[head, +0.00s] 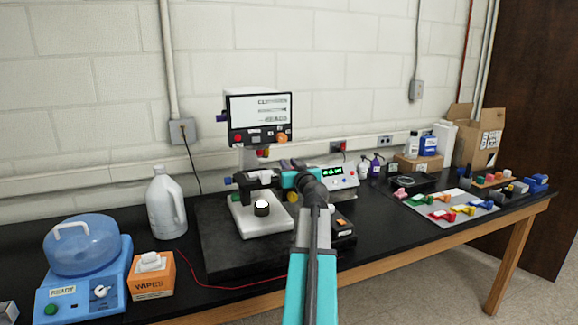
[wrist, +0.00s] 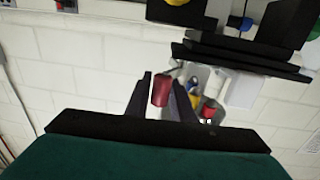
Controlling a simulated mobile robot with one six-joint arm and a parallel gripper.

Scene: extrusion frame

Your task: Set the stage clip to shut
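The bench instrument (head: 262,115) has a screen on top and a white stage (head: 245,222) with a dark round piece (head: 262,208) on it. My gripper reaches the right side of the instrument; in the head view my arm and other parts hide most of it. In the wrist view my gripper (wrist: 163,82) is open. A dark red cylinder-like part (wrist: 161,89) shows between its fingers, with gaps on both sides. I cannot tell whether it lies between the fingers or beyond them. I cannot make out the stage clip or its position for sure.
A white jug (head: 165,203), a wipes box (head: 152,275) and a blue centrifuge-like device (head: 85,265) stand left. A small display unit (head: 340,176) is close behind my arm on the right. Coloured parts lie on a grey mat (head: 425,206) farther right.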

